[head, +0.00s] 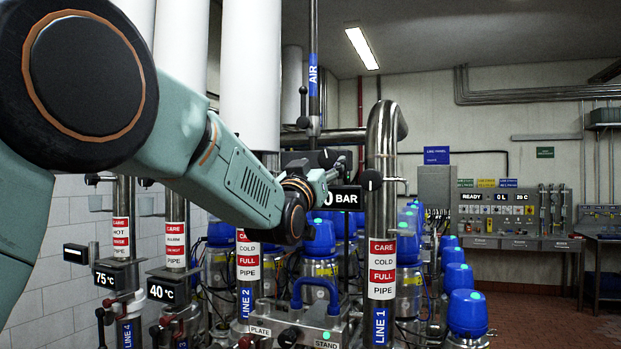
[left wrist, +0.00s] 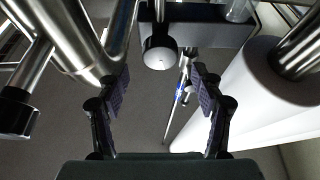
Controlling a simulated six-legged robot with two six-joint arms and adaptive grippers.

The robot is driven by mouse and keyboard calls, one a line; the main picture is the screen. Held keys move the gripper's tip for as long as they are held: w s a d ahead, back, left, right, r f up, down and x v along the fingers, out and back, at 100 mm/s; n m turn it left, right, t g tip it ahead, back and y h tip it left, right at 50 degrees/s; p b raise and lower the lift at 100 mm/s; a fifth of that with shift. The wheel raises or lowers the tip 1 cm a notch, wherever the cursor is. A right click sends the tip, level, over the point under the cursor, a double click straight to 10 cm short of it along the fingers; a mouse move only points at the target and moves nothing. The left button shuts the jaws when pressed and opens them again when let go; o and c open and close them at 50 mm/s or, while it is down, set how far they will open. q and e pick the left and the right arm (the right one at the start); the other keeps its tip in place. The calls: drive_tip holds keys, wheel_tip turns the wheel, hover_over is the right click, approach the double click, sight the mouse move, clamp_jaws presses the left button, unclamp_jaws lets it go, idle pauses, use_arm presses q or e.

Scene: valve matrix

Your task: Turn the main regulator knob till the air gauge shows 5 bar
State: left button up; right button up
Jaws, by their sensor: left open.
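A black round knob (head: 328,158), which appears to be the regulator knob, sits below the AIR pipe (head: 313,85) in the head view. In the left wrist view a knob with a pale, shiny face (left wrist: 160,52) stands in front of a dark box (left wrist: 212,32). The air gauge (head: 346,198) is a black display reading "0 BAR"; its left edge is covered by my gripper. My left gripper (head: 331,184) is open in front of the gauge, just below the knob. In the left wrist view its fingers (left wrist: 160,90) are apart and empty, with the knob beyond the gap. My right gripper is not in view.
A thick steel pipe (head: 383,150) with another black knob (head: 371,180) stands right of the gauge. White pipes (head: 252,75) stand behind my arm. Below are blue-capped valves (head: 467,312) and a PLATE/STAND block (head: 305,328). Floor (head: 540,320) is open at right.

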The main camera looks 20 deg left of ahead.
use_arm(q)
drive_tip(key=v, duration=0.6)
drive_tip(key=shift+f, duration=0.3)
drive_tip(key=shift+s, duration=0.1)
